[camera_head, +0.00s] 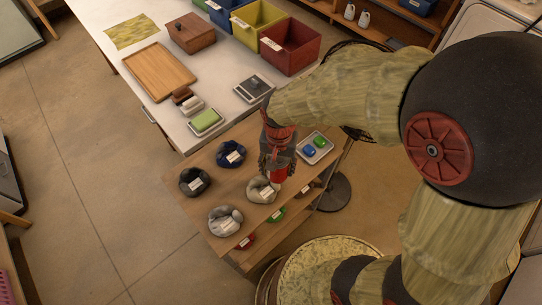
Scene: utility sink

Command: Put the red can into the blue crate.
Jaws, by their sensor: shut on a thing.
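The blue crate (222,12) stands at the back of the white table, between a green crate and a yellow crate. The picture's top edge cuts it off.
Yellow (250,36) and red (283,58) crates stand beside the blue one. The white table also holds a wooden box (192,34), a board (160,72) and a scale (254,88).

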